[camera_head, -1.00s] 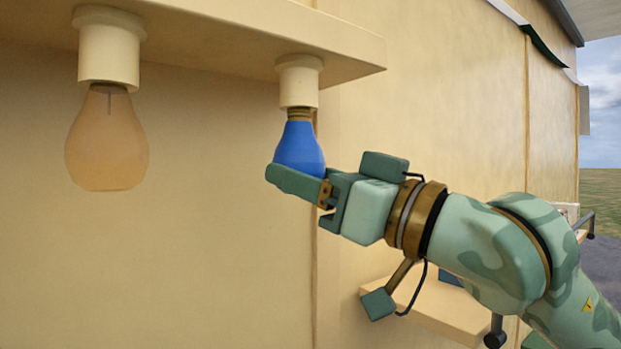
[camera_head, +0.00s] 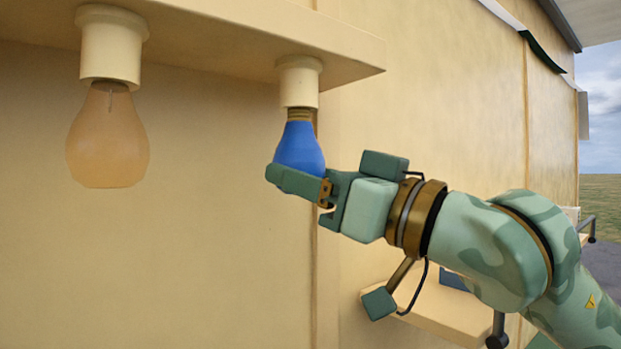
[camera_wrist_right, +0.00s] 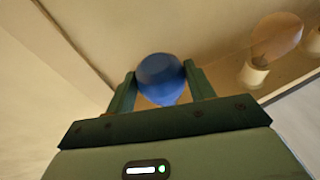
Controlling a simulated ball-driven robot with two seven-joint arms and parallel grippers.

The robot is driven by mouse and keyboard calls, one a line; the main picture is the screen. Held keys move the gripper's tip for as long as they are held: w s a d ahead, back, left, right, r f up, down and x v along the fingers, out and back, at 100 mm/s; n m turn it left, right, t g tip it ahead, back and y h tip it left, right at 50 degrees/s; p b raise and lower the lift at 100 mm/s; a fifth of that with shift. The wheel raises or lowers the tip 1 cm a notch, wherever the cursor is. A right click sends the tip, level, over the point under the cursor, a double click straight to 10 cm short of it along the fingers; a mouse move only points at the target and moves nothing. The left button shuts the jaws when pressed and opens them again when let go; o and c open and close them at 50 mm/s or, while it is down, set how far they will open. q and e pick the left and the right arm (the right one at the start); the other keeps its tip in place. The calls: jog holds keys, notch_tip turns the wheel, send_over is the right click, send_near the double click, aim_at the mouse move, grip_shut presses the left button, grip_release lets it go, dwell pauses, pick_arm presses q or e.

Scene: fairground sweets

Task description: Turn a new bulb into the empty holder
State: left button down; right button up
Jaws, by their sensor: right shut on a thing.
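A blue bulb (camera_head: 299,145) stands upright with its brass cap directly under the right cream holder (camera_head: 299,84). The top of the cap meets the holder's lower rim or is just inside it; I cannot tell how deep it sits. My right gripper (camera_head: 296,180) is shut on the lower part of the blue bulb. In the right wrist view the blue bulb (camera_wrist_right: 161,78) sits between the two fingers of my right gripper (camera_wrist_right: 161,88). My left gripper is not in view.
A clear orange-tinted bulb (camera_head: 107,140) hangs in the left holder (camera_head: 111,48). Both holders are under a cream ledge (camera_head: 215,40). A small shelf (camera_head: 440,310) with a blue thing (camera_head: 453,281) on it is low behind my right arm. The space below the bulbs is clear.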

jog(key=shift+r, duration=0.6)
jog(key=shift+b, duration=0.4)
dwell(0.5)
dwell(0.3)
jog(key=shift+w+r+n+g+y+p, duration=0.1)
jog(key=shift+n+g+y+p, duration=0.3)
jog(key=shift+g+p, duration=0.25)
jog(key=shift+d+n+g+y+p, duration=0.1)
jog(key=shift+n+g+y+p, duration=0.5)
jog(key=shift+g+p, duration=0.3)
jog(key=shift+f+b, duration=0.45)
jog(key=shift+b, duration=0.2)
jog(key=shift+r, duration=0.3)
